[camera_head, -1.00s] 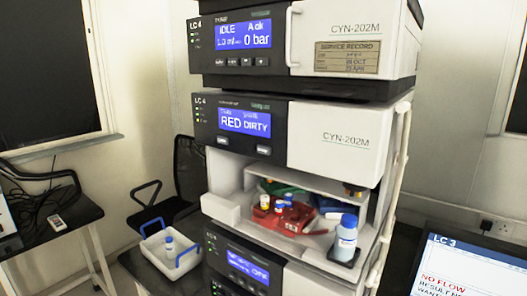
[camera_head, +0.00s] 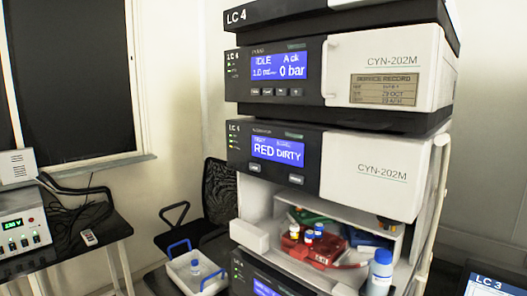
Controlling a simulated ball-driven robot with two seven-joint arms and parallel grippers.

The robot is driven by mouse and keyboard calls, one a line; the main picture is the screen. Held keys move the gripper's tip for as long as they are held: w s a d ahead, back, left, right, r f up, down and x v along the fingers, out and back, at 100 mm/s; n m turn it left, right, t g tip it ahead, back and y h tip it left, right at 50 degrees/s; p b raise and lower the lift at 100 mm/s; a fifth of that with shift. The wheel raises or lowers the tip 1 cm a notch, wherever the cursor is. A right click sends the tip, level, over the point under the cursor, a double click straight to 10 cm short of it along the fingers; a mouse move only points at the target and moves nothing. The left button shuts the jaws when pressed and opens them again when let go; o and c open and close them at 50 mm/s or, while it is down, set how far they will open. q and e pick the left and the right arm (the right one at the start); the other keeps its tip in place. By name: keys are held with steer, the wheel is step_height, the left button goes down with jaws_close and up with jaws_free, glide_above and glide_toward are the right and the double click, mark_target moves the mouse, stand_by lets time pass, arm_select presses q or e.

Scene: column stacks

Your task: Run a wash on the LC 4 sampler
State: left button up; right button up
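The LC 4 sampler (camera_head: 272,157) is the middle module of the stack. Two small buttons sit below the screen, a left one (camera_head: 254,168) and a right one (camera_head: 296,179). Its open bay (camera_head: 277,214) holds a red rack (camera_head: 329,247) with several small vials. A white bottle with a blue cap (camera_head: 380,274) stands at the bay's right front. Neither of my grippers is in view.
Another module (camera_head: 262,287) is below. A black chair (camera_head: 218,190) stands behind. An LC 3 screen (camera_head: 492,287) is at lower right.

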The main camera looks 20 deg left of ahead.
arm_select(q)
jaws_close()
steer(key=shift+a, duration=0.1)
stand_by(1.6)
